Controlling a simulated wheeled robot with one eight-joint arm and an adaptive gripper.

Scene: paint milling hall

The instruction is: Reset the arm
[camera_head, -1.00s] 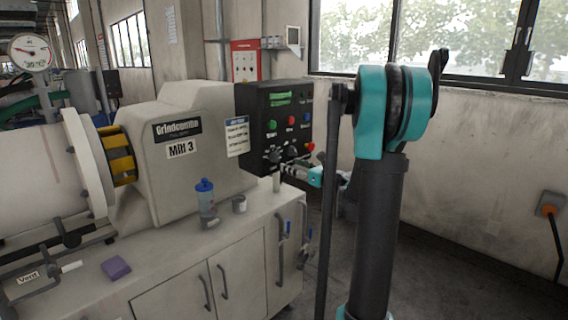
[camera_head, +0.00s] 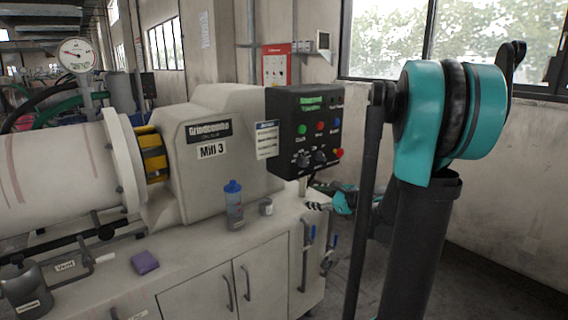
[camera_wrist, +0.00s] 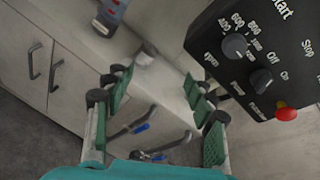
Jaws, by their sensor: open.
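My gripper (camera_wrist: 158,115) is open and empty in the wrist view, its two teal-padded fingers spread apart. It hangs in front of the cabinet's front edge, below the control panel. In the head view my gripper (camera_head: 322,207) shows small, just right of the counter's end, partly hidden by my own arm. The black control panel (camera_head: 305,130) of Mill 3 has knobs and coloured buttons; in the wrist view the panel (camera_wrist: 262,50) is at upper right, with a red knob at its lower edge.
A blue-capped bottle (camera_head: 234,206) and a small grey cup (camera_head: 266,207) stand on the counter (camera_head: 205,252). A purple sponge (camera_head: 145,262) lies further left. Blue-handled valves (camera_wrist: 140,128) and pipes are at the cabinet's end. Open floor (camera_head: 345,285) lies to the right.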

